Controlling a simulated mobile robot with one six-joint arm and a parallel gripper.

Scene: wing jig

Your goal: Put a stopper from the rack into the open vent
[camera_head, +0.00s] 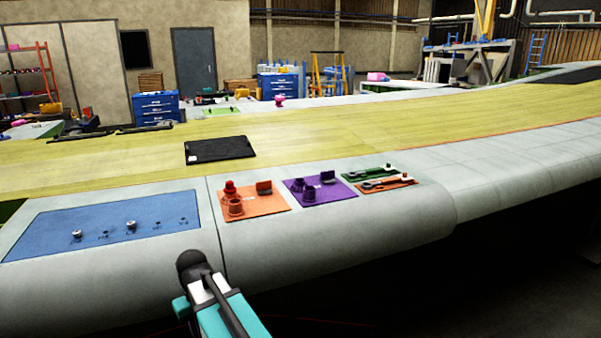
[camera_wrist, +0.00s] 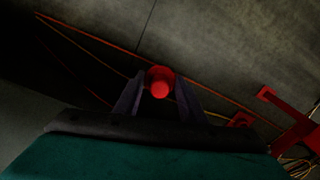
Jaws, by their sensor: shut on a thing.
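In the wrist view my gripper (camera_wrist: 160,84) is shut on a red round-ended piece, which looks like a red stopper (camera_wrist: 160,80), held between its two dark fingers. The fingers and held piece are hidden in the head view, where only my arm's end shows in front of the wing edge. A blue panel (camera_head: 60,215) at the left bears two silver-topped pieces (camera_head: 131,225) and several small dark spots, one of them at the right (camera_head: 183,221). Which is the open vent I cannot tell. No rack is clearly identifiable.
Right of the blue panel lie an orange mat (camera_head: 262,205) with red and brown parts, a purple mat (camera_head: 335,193) with purple parts, and a green mat (camera_head: 370,173) with small tools. A black pad (camera_head: 220,149) lies behind. The wing's rounded front edge drops to the floor.

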